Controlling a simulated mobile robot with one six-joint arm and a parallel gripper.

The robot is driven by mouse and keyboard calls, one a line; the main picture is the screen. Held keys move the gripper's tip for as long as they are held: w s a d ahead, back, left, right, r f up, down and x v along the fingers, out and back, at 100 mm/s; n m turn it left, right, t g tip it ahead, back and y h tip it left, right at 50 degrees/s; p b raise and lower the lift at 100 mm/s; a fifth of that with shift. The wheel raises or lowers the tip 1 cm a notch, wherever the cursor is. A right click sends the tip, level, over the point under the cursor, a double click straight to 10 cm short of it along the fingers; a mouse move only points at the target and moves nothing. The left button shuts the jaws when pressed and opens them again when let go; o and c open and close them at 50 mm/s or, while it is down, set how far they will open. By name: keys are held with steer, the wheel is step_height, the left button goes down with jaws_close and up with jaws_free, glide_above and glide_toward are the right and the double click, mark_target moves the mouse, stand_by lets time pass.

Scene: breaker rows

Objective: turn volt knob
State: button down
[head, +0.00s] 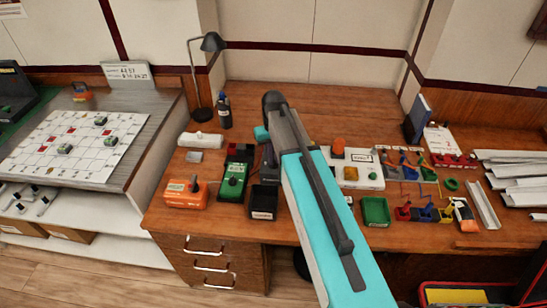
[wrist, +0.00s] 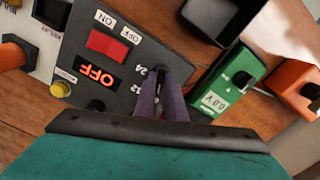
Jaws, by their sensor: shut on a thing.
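A dark grey power unit (wrist: 107,66) lies under my gripper in the wrist view, seen upside down. It carries a red switch (wrist: 108,44) marked ON and OFF, a display (wrist: 99,75) lit OFF in red, and a yellow round part (wrist: 60,89). My gripper (wrist: 161,84) is shut on the dark volt knob at the unit's edge, beside the marks 12 and 24. The fingers hide most of the knob, so its pointer cannot be read. In the head view my arm covers most of the unit.
A green meter (wrist: 229,86) showing 0.0 V stands close beside the unit, with an orange box (head: 186,192) beyond it. A black bin (head: 263,202) and a green bin (head: 376,211) sit near the bench front.

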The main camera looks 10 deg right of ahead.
steer(key=c, duration=1.8)
jaws_free()
steer(key=shift+w, duration=0.1)
steer(key=shift+r, duration=0.15)
steer(key=shift+r+b, duration=1.65)
steer(key=shift+r, duration=5.15)
steer(key=shift+r, duration=0.15)
